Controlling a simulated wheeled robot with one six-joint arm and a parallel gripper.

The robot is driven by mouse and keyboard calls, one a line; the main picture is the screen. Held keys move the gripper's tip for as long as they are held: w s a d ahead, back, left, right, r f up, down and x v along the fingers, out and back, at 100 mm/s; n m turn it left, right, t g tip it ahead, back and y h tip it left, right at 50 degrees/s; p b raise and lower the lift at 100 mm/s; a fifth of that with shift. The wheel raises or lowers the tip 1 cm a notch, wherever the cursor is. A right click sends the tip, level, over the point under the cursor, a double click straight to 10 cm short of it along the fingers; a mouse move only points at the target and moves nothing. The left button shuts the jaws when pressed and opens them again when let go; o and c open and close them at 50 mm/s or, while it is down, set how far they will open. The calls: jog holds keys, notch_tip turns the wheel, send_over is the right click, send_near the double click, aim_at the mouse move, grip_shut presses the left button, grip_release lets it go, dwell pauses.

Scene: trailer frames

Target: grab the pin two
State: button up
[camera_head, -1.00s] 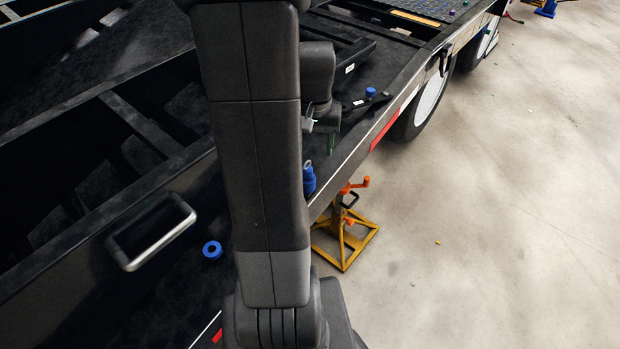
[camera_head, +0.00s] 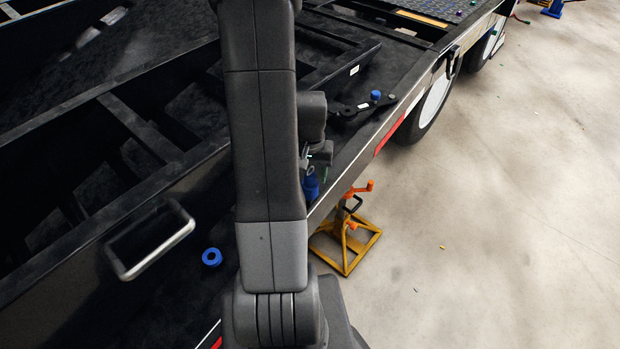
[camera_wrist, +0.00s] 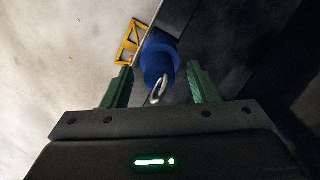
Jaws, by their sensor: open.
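A blue pin with a metal ring on its end shows in the wrist view (camera_wrist: 160,58) between the two green fingers of my gripper (camera_wrist: 163,88). The fingers are open, one on each side of the pin, and I see gaps beside it. In the head view the pin (camera_head: 311,187) stands on the trailer's edge, partly hidden by my arm. My gripper (camera_head: 318,158) is mostly hidden there, close to the pin's ring.
A blue ring (camera_head: 211,257) lies on the dark trailer deck near a metal handle (camera_head: 160,247). A blue-topped piece (camera_head: 376,95) sits farther along the edge. A yellow and orange jack stand (camera_head: 345,240) is on the floor beside the trailer. Floor at right is mostly clear.

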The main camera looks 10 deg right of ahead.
jog(key=shift+f, duration=0.25)
jog(key=shift+c, duration=0.4)
jog(key=c, duration=1)
jog(key=shift+r, duration=0.1)
